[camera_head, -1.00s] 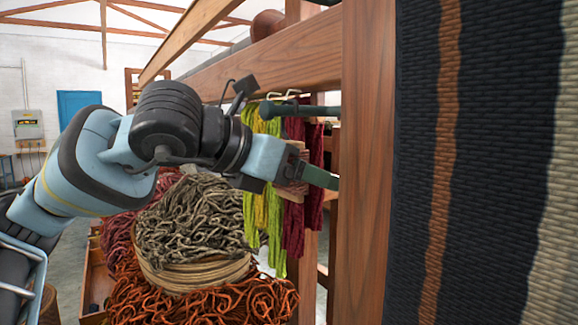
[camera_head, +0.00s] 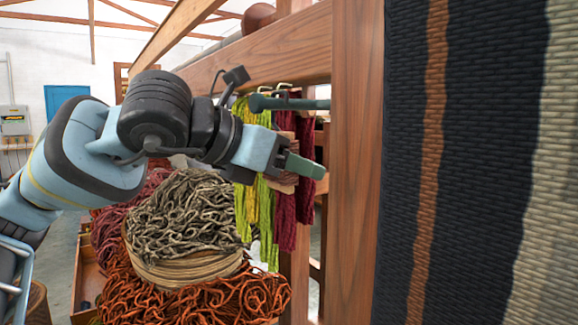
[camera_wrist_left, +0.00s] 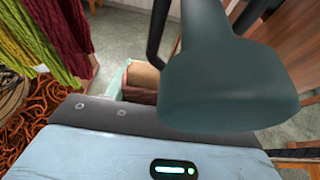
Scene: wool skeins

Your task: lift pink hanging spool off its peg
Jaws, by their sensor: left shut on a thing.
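My left gripper (camera_head: 296,162) reaches in from the left, just below a dark teal rod with a round end (camera_head: 292,103). It is shut on a small wooden spool, mostly hidden by the fingers in the head view. Pale wood of the spool (camera_head: 284,184) shows under the fingers. In the left wrist view the spool (camera_wrist_left: 143,78) shows brown on top and dark red lower down, beside a pale green finger. The rod's end (camera_wrist_left: 228,80) looms large and close there, with dark strips on both sides. I cannot tell whether the spool still hangs from the rod. My right gripper is out of view.
Yellow-green skeins (camera_head: 248,200) and dark red skeins (camera_head: 284,220) hang behind the gripper. A wooden post (camera_head: 355,180) stands close to its right, with a striped dark textile (camera_head: 475,160) beyond. Grey wool (camera_head: 185,215) and orange wool (camera_head: 200,298) are heaped below.

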